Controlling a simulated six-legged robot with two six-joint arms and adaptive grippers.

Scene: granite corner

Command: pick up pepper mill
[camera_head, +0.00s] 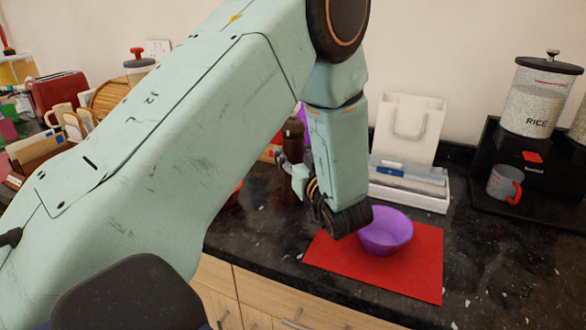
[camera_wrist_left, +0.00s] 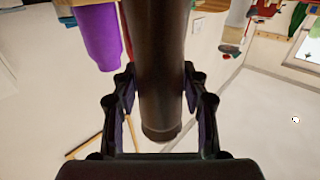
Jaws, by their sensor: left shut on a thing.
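The pepper mill (camera_head: 293,129) is a dark brown, upright cylinder on the far side of my left arm in the head view. My left gripper (camera_head: 290,172) is shut on its body, partly hidden behind my own wrist. In the left wrist view the pepper mill (camera_wrist_left: 158,45) runs down between the two fingers of the left gripper (camera_wrist_left: 160,88), with a finger against each side. Whether its base touches the counter cannot be told. My right gripper is not in view.
A purple bowl (camera_head: 384,232) sits on a red mat (camera_head: 420,270) just right of my wrist. A white tray (camera_head: 420,199) and a white bag (camera_head: 408,128) stand behind. A black stand (camera_head: 500,165) holds a rice jar (camera_head: 537,98) and a mug (camera_head: 503,184). Clutter fills the left.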

